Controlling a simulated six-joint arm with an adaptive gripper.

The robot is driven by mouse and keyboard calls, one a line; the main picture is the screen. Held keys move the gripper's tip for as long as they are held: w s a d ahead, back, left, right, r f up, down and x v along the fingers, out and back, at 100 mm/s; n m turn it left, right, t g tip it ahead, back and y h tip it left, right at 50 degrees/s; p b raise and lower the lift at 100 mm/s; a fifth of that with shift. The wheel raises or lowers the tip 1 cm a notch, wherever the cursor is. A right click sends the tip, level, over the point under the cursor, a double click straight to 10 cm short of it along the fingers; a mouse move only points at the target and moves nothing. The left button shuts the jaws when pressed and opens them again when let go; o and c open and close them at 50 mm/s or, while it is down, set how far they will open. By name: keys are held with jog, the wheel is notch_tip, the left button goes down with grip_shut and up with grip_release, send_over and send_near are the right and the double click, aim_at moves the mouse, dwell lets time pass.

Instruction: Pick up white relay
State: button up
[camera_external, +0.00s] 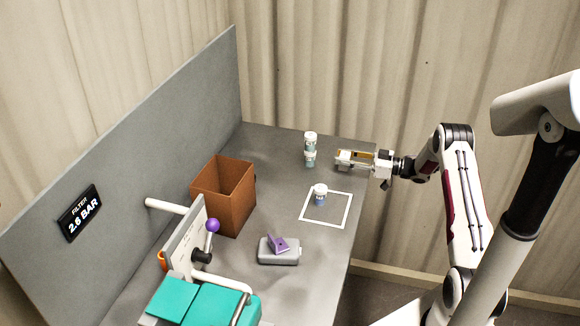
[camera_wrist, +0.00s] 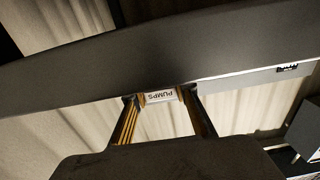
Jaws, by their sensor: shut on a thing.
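My gripper (camera_external: 345,160) is held out level above the far right end of the grey bench, to the right of two stacked jars. In the wrist view its two yellow-and-black fingers (camera_wrist: 160,102) are shut on a small white block, which I take for the white relay (camera_wrist: 160,97). The block's face reads "PUMPS", upside down in that view. In the external view the block is too small to tell apart from the pale fingertips.
The stacked jars (camera_external: 310,150) stand close by. A white-capped jar (camera_external: 320,194) stands at a white square outline (camera_external: 347,210). A brown open box (camera_external: 240,205), a grey case (camera_external: 279,254) with a purple piece (camera_external: 278,243) and teal blocks (camera_external: 205,305) occupy the bench leftward.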

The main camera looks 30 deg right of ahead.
aim_at(345, 155)
jog(key=shift+r, duration=0.15)
jog(key=shift+r, duration=4.85)
